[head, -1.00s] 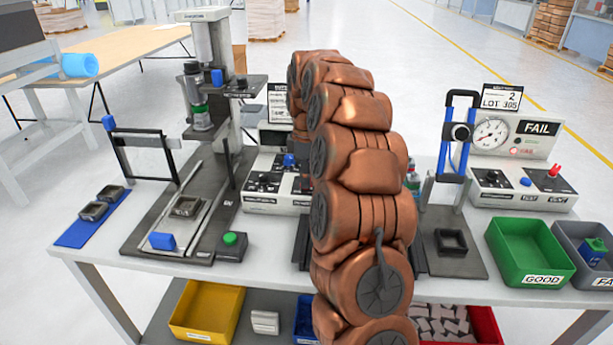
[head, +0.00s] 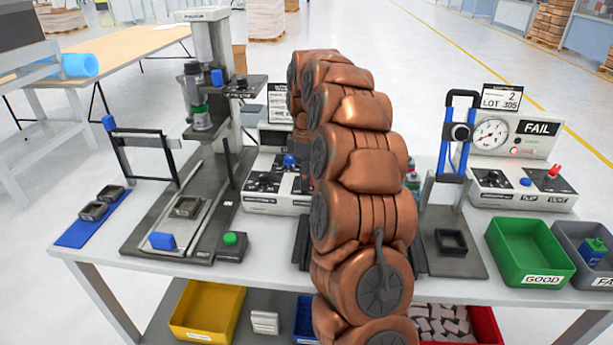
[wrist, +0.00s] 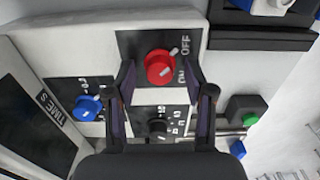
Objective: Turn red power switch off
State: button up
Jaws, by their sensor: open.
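The red power switch (wrist: 160,67) is a round red knob on a dark plate with OFF and ON labels, in the upper middle of the wrist view. Its white mark points to the upper right, on the OFF label's side; I cannot tell its exact setting. My gripper (wrist: 159,76) is open, with one finger to each side of the knob in the picture. No contact with the knob shows. In the head view my copper arm hides the gripper, the red switch and part of the white control box (head: 262,204).
A blue knob (wrist: 87,108) and a black knob (wrist: 157,128) sit close to the red one. A green button (wrist: 250,119) is to the right. In the head view a press (head: 212,75) stands left of my arm, and a gauge box (head: 515,140) stands right.

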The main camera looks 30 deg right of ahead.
notch_tip(320, 180, up, 12)
dwell(0.7)
jog(key=shift+a, duration=0.1)
dwell(0.5)
jog(key=s+a+m+p, duration=0.2)
jog(key=s+a+m, duration=0.2)
jog(key=s+a, duration=1.2)
jog(key=s+a+f+m+g, duration=0.1)
jog(key=s+a+f+m, duration=0.2)
jog(key=s, duration=0.8)
jog(key=s+a+f+m, duration=0.3)
jog(key=s+a+f, duration=0.2)
jog(key=s, duration=0.6)
jog(key=shift+f+g+p, duration=0.35)
jog(key=shift+f+g, duration=0.05)
jog(key=shift+f, duration=0.45)
